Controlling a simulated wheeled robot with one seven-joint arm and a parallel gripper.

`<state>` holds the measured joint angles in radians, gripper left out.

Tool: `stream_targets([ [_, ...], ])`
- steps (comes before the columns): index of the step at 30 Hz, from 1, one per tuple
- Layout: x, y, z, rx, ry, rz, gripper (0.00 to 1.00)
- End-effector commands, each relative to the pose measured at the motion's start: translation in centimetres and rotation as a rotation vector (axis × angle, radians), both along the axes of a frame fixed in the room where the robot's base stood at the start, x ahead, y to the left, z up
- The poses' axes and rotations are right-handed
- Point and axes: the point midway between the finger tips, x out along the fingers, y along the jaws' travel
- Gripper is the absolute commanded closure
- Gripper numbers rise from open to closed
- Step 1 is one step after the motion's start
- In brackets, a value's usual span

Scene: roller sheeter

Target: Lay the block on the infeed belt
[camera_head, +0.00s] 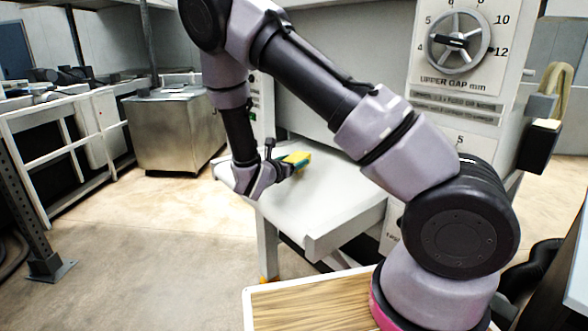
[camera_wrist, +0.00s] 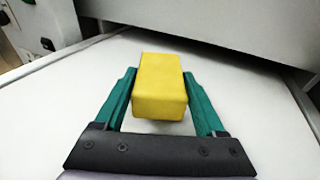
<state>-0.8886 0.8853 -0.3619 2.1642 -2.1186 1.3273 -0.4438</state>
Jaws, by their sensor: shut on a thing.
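The yellow block (camera_wrist: 160,84) is between the two green fingers of my gripper (camera_wrist: 161,95) in the wrist view, and the fingers are shut on its sides. In the head view the block (camera_head: 297,158) shows as a small yellow patch beside the green fingers of my gripper (camera_head: 290,163). The white infeed belt (camera_head: 318,205) spreads under the gripper and block; it also fills most of the wrist view (camera_wrist: 52,115). I cannot tell whether the block touches the belt or is just above it.
The sheeter's upright panel with the gap dial (camera_head: 458,42) stands at the right behind the belt. A wooden-topped board (camera_head: 310,305) is at the bottom. A steel cabinet (camera_head: 178,132) and a white railing (camera_head: 75,135) are at the left. The belt around the block is clear.

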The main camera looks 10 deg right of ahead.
Motion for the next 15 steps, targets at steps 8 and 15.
stream_targets([
  [8, 0.0, 0.0, -2.5, 0.001, -0.001, 0.0, 1.0],
  [15, 0.0, 0.0, -2.7, 0.0, 0.0, 0.0, 1.0],
])
